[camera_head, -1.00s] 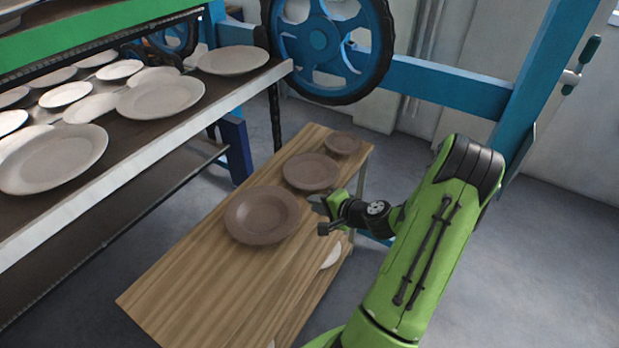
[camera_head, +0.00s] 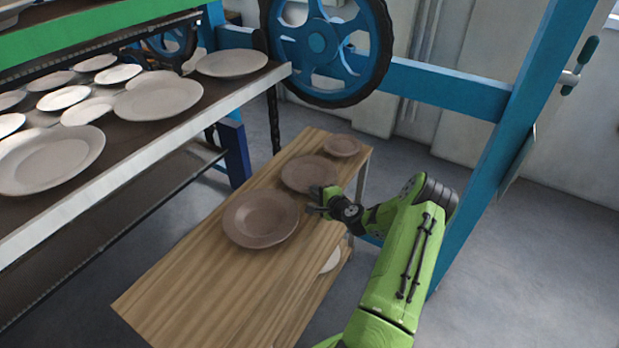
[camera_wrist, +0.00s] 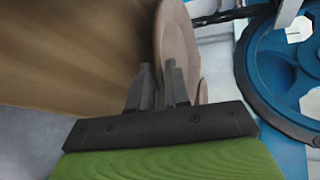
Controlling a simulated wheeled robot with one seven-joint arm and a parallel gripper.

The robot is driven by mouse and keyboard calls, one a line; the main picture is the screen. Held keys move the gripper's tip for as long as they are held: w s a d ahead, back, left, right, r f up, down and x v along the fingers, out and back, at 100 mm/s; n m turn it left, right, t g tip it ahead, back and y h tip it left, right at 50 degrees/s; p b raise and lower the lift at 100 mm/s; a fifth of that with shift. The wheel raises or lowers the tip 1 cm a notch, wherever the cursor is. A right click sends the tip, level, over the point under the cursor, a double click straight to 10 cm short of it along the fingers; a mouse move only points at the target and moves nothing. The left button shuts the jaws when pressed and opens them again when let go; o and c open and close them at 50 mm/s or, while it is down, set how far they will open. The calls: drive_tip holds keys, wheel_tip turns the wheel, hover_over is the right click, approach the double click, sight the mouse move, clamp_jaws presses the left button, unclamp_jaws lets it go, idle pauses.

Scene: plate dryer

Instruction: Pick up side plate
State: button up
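Three brown plates lie in a row on a wooden table: a large plate (camera_head: 260,218) nearest, a middle-sized plate (camera_head: 308,173) behind it and a small plate (camera_head: 341,146) at the far end. None is labelled as the side plate. My gripper (camera_head: 314,202) is by the right near rim of the middle-sized plate. In the wrist view my gripper (camera_wrist: 158,72) has its two fingers apart, with a brown plate (camera_wrist: 178,38) seen nearly edge-on just beyond the tips. Whether the rim is between the fingers or touching them cannot be told.
The wooden table (camera_head: 215,290) is bare at its near end. A rack shelf (camera_head: 190,130) with several pale plates stands at left. A blue wheel (camera_head: 318,42) and blue frame stand behind. A pale plate (camera_head: 331,260) shows below the tabletop's right edge.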

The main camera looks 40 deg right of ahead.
drive_tip(key=shift+x, duration=0.85)
drive_tip(key=shift+s, duration=0.1)
clamp_jaws()
drive_tip(key=shift+r, duration=0.1)
